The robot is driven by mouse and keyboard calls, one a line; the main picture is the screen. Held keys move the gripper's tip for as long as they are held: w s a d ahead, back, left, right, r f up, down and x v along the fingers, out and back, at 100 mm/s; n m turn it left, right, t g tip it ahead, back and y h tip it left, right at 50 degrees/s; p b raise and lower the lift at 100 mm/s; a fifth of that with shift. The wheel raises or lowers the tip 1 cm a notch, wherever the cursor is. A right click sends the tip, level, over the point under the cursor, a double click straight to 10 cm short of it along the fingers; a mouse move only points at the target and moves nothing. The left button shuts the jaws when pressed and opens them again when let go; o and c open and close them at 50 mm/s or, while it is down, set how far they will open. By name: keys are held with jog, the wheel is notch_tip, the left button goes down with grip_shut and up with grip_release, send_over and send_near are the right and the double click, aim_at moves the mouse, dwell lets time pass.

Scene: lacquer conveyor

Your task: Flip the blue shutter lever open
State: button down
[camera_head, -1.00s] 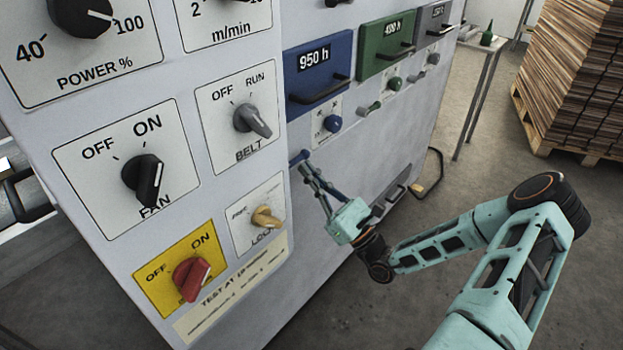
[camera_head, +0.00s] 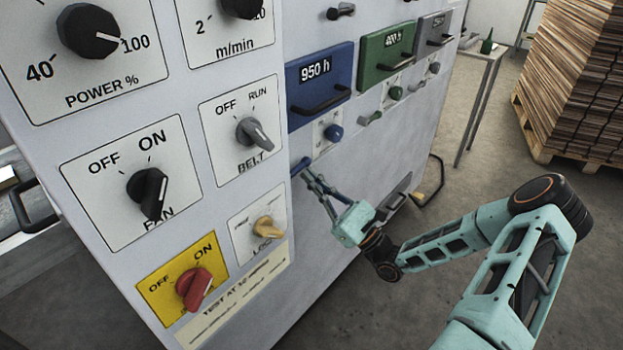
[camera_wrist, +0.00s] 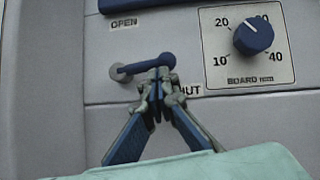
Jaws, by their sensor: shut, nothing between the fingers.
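The blue shutter lever (camera_wrist: 140,67) shows in the wrist view. It runs from a grey pivot on the left to a blue end at the right, nearly level, between the OPEN label above and the SHUT label, partly hidden, at lower right. My gripper (camera_wrist: 162,78) is shut, with its fingertips at the lever's right end, covering part of it. Nothing is held between them. I cannot tell whether they touch the lever. In the head view the lever (camera_head: 299,166) is small, at the tip of my gripper (camera_head: 309,177).
A blue board-thickness knob (camera_wrist: 253,36) sits right of the lever. A blue drawer front (camera_head: 320,85) with a handle is above, beside a green one (camera_head: 386,55). Several knobs, including a red one (camera_head: 194,288), fill the left panel. Open floor lies to the right.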

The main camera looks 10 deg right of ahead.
jog(key=r+n+g+y, duration=0.1)
jog(key=n, duration=0.1)
jog(key=n+g+y+p, duration=0.1)
jog(key=n, duration=0.1)
jog(key=r+n+g+p, duration=0.1)
jog(key=n+g, duration=0.1)
jog(key=n, duration=0.1)
jog(key=shift+w+d+r+y, duration=0.2)
jog(key=shift+d+r+y, duration=0.1)
jog(key=shift+y, duration=0.1)
jog(key=shift+s+a+r+n+g+h+p, duration=0.3)
jog(key=shift+r+n+g+p, duration=0.45)
jog(key=shift+n+g, duration=1)
jog(key=shift+s+a+r+n+g+h+p, duration=0.15)
jog(key=shift+a+r+n+g+p, duration=0.4)
jog(key=shift+n, duration=2.05)
jog(key=shift+s+a+r+n+g+h+p, duration=0.2)
jog(key=shift+r+n+g+p, duration=0.75)
jog(key=shift+n+g, duration=0.95)
jog(key=shift+r+n+t, duration=0.15)
jog(key=shift+n+t, duration=0.15)
jog(key=shift+n, duration=0.05)
